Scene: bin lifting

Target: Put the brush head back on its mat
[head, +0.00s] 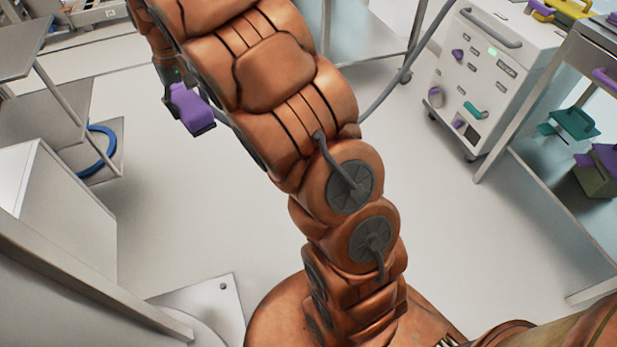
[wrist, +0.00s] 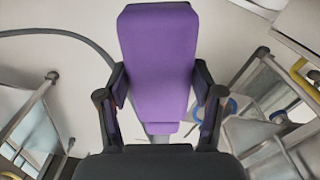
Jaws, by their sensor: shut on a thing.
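My gripper (wrist: 158,82) is shut on a purple block with a dark edge at its far end, which I take to be the brush head (wrist: 157,45). The two dark fingers press on its left and right sides. In the head view the same purple piece with its dark end (head: 190,106) shows left of my arm, held up over the open floor. I cannot make out the mat in either view.
A white wheeled cabinet (head: 487,85) stands at the upper right. Right of it, a metal rack holds teal (head: 574,122) and purple pieces. Shelves on the left carry a blue ring (head: 101,150). A grey cable crosses behind my arm. The middle floor is clear.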

